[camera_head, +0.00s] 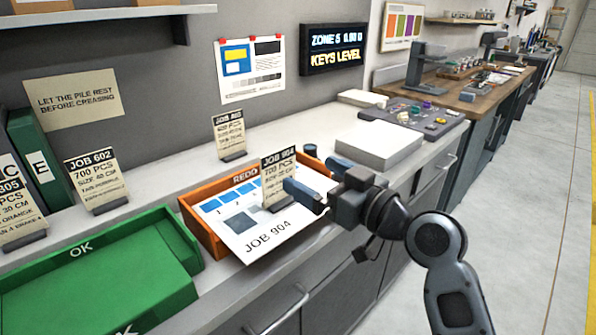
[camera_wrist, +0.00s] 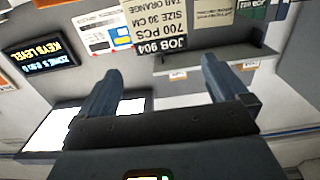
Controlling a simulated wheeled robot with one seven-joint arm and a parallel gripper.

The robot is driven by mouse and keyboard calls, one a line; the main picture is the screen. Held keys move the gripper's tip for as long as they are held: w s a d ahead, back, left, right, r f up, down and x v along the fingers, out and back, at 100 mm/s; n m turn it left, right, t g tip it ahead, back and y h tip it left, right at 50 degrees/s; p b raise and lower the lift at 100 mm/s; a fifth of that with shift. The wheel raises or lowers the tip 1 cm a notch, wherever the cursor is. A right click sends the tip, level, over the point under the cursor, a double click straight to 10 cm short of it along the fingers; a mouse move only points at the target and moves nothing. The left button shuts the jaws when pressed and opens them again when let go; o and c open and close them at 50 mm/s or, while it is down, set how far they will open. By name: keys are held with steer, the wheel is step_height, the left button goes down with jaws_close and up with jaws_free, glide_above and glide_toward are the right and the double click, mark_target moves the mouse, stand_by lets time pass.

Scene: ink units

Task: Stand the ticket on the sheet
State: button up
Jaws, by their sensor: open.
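The JOB 904 ticket (camera_head: 280,172) is a cream card in a dark foot. It stands upright on the white JOB 904 sheet (camera_head: 248,243), towards its right part. The sheet lies in the orange REDO tray (camera_head: 196,227) and reaches over its front edge. My gripper (camera_head: 307,170) is open and empty, just right of the ticket, with the near finger overlapping the card's edge in the head view. In the wrist view the ticket (camera_wrist: 178,28) appears upside down beyond my open fingers (camera_wrist: 158,74), apart from them. The foot's contact with the sheet looks flush.
A green OK tray (camera_head: 150,262) is at the left. Tickets JOB 602 (camera_head: 97,178) and another small one (camera_head: 230,138) stand on the counter behind. Open floor is at the right.

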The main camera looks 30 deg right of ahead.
steer(key=shift+v, duration=2)
steer(key=s+a+f+m+g+h, duration=0.2)
steer(key=s+f+m+h, duration=0.3)
steer(key=s+f, duration=1.15)
steer(key=s+a+r, duration=0.1)
steer(key=s+r, duration=0.1)
steer(key=s, duration=0.8)
steer(key=s+a+r+n, duration=0.1)
steer(key=s+r, duration=0.1)
steer(key=s, duration=0.9)
steer(key=shift+s+h, duration=0.2)
steer(key=shift+h, duration=0.1)
